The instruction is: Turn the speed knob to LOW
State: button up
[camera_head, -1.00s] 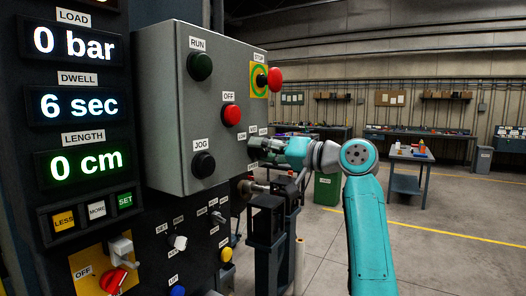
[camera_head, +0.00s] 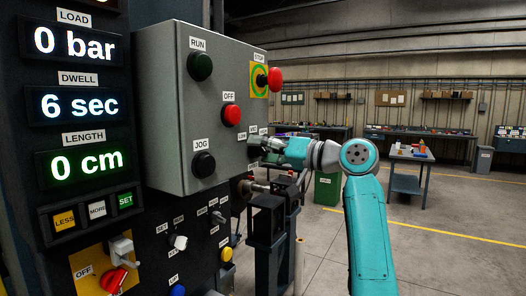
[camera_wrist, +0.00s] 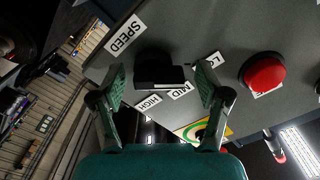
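The black speed knob (camera_wrist: 160,70) shows in the wrist view on the grey panel, with the labels SPEED (camera_wrist: 124,35), HIGH (camera_wrist: 148,103), MID (camera_wrist: 181,91) and a partly hidden LOW (camera_wrist: 207,61) around it. Which label it points to is hard to tell. My gripper (camera_wrist: 163,82) is open, with one finger on each side of the knob. Gaps show between the fingers and the knob, and it is not gripped. In the head view my gripper (camera_head: 263,145) is at the right edge of the grey control box (camera_head: 170,110) and hides the knob.
A red OFF button (camera_wrist: 264,74) is close to the right finger in the wrist view. The red STOP button (camera_head: 275,79) sticks out above my gripper in the head view. RUN (camera_head: 200,66) and JOG (camera_head: 203,164) buttons are further left.

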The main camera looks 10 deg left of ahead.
jog(key=v, duration=1.2)
